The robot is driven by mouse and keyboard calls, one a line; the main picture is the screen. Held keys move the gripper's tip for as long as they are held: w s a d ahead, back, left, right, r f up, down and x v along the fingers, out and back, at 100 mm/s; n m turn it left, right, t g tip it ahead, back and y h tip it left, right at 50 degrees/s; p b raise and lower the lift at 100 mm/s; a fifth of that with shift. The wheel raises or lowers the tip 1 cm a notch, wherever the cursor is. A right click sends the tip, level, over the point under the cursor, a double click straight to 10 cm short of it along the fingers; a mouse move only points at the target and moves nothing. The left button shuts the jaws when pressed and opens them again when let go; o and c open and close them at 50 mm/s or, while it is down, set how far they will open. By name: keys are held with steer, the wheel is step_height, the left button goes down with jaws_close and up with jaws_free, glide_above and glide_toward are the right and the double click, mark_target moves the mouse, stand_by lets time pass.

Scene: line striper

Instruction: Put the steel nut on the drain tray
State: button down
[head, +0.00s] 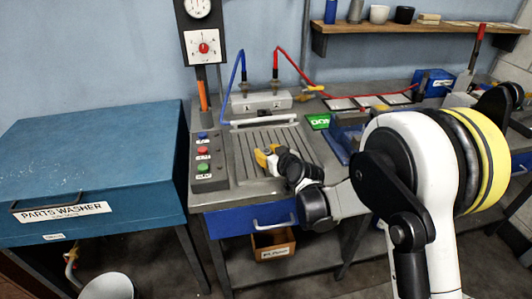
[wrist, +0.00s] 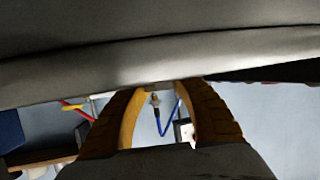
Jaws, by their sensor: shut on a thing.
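The drain tray (head: 242,152) is the ribbed grey panel on the bench in the middle of the head view. My gripper (head: 262,157), with yellow fingers, is over the front part of this tray. I cannot tell its exact height above the ribs. In the wrist view my gripper's fingers (wrist: 161,87) curve in toward each other, shut on a small greyish piece, the steel nut (wrist: 159,86), seen only as a sliver between the tips. In the head view the nut is hidden by the fingers.
A control box with buttons (head: 206,162) stands left of the tray. A grey block with blue and red hoses (head: 261,102) is behind it. A blue parts washer (head: 95,150) fills the left.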

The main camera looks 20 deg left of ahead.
steer(key=c, duration=1)
jaws_free()
steer(key=shift+s+d+f, duration=0.1)
steer(key=shift+s+f, duration=0.15)
steer(key=shift+f, duration=0.4)
steer(key=shift+r, duration=0.1)
steer(key=shift+r+p, duration=0.6)
steer(key=shift+p, duration=0.25)
steer(key=p+v, duration=0.2)
steer(key=v, duration=0.9)
steer(key=shift+d+r+p, duration=0.2)
steer(key=shift+d+p, duration=0.05)
steer(key=shift+p, duration=0.1)
